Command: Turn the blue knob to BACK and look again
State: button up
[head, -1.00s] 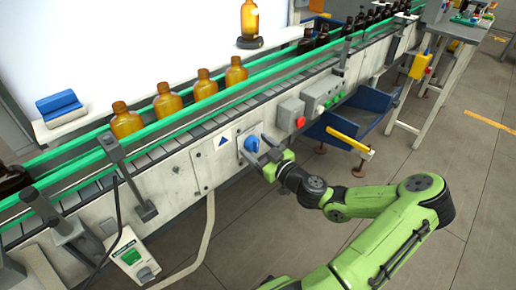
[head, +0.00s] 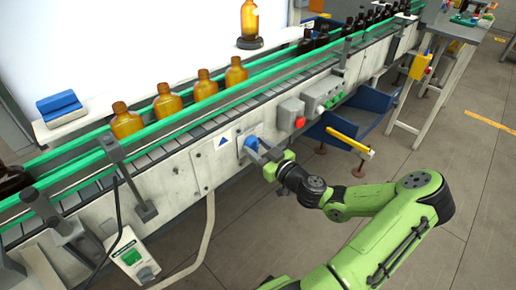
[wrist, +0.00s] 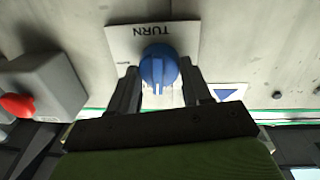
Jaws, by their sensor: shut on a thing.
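The blue knob (head: 251,143) sits on a pale plate on the conveyor's side panel. In the wrist view the blue knob (wrist: 159,66) shows a white pointer mark toward the bottom of the picture, and its plate (wrist: 118,36) reads TURN upside down. My gripper (head: 259,149) is at the knob, with a finger on either side of it. In the wrist view my gripper (wrist: 158,80) is shut on the knob. No BACK label is readable.
A red button (wrist: 17,105) on a grey box is beside the knob. Several amber bottles (head: 168,102) stand on the conveyor between green rails (head: 190,113). Dark bottles (head: 358,22) stand farther along. A blue bin (head: 372,102) is below the conveyor. The floor in front is clear.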

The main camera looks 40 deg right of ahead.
jog(key=m, duration=0.4)
jog(key=shift+d+r+p, duration=0.1)
jog(key=shift+p, duration=0.25)
jog(key=m+p, duration=0.2)
jog(key=m, duration=0.2)
jog(key=m+g+y+p, duration=0.1)
jog(key=m, duration=0.3)
jog(key=shift+d+p, duration=0.15)
jog(key=shift+p, duration=0.25)
jog(key=shift+d+m+p, duration=0.1)
jog(key=shift+m+p, duration=0.85)
jog(key=shift+m, duration=1.05)
jog(key=shift+y, duration=0.3)
jog(key=o, duration=1.1)
jog(key=shift+c, duration=0.2)
